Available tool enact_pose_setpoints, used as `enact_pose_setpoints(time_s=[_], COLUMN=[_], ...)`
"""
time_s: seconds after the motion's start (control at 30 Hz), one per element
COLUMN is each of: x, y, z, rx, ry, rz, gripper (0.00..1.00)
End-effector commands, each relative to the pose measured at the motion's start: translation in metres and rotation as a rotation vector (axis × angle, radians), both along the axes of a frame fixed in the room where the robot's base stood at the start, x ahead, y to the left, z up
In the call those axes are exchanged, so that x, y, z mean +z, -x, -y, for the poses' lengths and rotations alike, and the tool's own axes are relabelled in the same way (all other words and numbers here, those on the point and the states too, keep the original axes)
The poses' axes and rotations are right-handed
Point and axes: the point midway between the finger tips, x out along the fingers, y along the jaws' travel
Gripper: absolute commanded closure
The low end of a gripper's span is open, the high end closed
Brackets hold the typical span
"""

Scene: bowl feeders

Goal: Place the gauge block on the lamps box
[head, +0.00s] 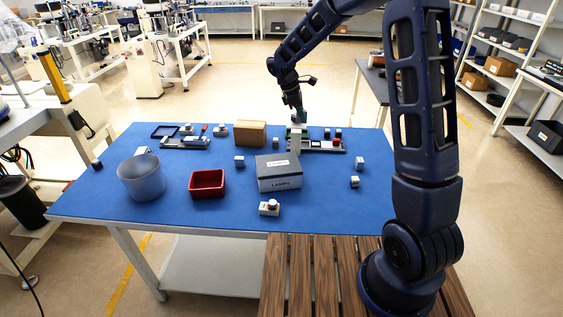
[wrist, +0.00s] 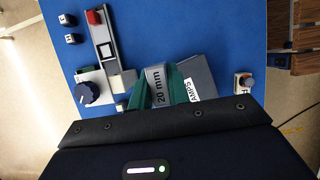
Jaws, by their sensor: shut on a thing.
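The gauge block (wrist: 158,84), a grey piece marked "20 mm", is between the green fingers of my gripper (wrist: 160,92) in the wrist view. In the head view my gripper (head: 297,122) points down, with the pale block (head: 295,141) under it, behind the lamps box. The block's height over the table is hard to tell.
A cardboard box (head: 250,133) stands left of my gripper. A long grey fixture with a red part (head: 336,143) lies to the right. A red bin (head: 207,184), a metal bucket (head: 141,178) and a red-and-white button box (head: 269,208) are in front. Small blocks lie around.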

Motion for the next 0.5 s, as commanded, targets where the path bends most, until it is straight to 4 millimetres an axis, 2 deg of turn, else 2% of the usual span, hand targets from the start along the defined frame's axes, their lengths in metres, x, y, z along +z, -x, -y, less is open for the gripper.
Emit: enact_pose_setpoints(time_s=[0.03, 0.2, 0.4, 0.5], x=[0.008, 0.028, 0.039, 0.032], y=[0.01, 0.036, 0.053, 0.056], z=[-0.019, -0.063, -0.085, -0.088], rx=[0.002, -0.008, -0.015, -0.015], ry=[-0.002, -0.001, 0.001, 0.003], rz=[0.001, -0.002, -0.005, -0.007], gripper=[1.0, 1.0, 1.0, 1.0])
